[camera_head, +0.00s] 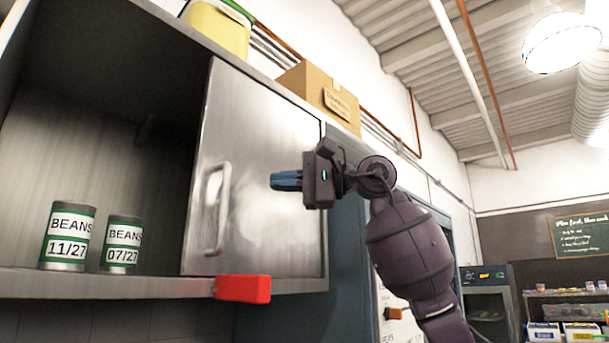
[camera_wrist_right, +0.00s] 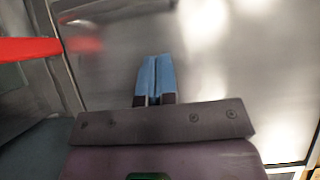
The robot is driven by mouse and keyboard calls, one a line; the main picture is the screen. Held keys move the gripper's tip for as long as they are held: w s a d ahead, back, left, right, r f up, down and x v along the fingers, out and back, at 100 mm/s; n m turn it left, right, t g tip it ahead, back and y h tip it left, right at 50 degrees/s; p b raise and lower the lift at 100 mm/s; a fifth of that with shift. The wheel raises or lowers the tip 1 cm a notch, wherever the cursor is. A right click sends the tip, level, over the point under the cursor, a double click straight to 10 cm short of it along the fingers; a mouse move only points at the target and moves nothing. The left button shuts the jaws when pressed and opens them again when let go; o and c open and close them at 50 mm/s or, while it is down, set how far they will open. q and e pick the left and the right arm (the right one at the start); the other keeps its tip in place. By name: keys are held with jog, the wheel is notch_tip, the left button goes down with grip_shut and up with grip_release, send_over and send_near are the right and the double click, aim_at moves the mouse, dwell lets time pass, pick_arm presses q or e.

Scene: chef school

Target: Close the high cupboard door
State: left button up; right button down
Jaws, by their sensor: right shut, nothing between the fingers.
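The high cupboard has a metal door (camera_head: 262,135) with a vertical bar handle (camera_head: 220,208) near its left edge. The door covers the right part of the cupboard, and the left part stands open. My right gripper (camera_head: 273,181) has blue fingers, is shut and empty, and points left in front of the door, right of the handle. In the right wrist view the closed fingertips (camera_wrist_right: 157,62) lie against the background of the door's metal surface (camera_wrist_right: 225,70); I cannot tell whether they touch it. My left gripper is not in view.
Two bean cans, one at left (camera_head: 68,236) and one beside it (camera_head: 122,244), stand inside the open part. A red block (camera_head: 243,288) sticks out at the cupboard's lower edge below the door. A cardboard box (camera_head: 318,95) and a yellow container (camera_head: 216,28) sit on top.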

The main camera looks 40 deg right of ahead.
aim_at(246, 177)
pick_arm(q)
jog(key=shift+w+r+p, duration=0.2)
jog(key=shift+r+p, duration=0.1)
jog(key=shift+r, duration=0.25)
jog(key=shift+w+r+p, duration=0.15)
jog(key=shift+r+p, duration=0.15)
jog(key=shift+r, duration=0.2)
pick_arm(e)
jog(key=shift+w+a, duration=0.45)
jog(key=shift+a, duration=0.5)
jog(key=shift+w+a, duration=0.5)
jog(key=shift+a, duration=0.5)
jog(key=shift+w+a, duration=0.45)
jog(key=shift+a, duration=0.5)
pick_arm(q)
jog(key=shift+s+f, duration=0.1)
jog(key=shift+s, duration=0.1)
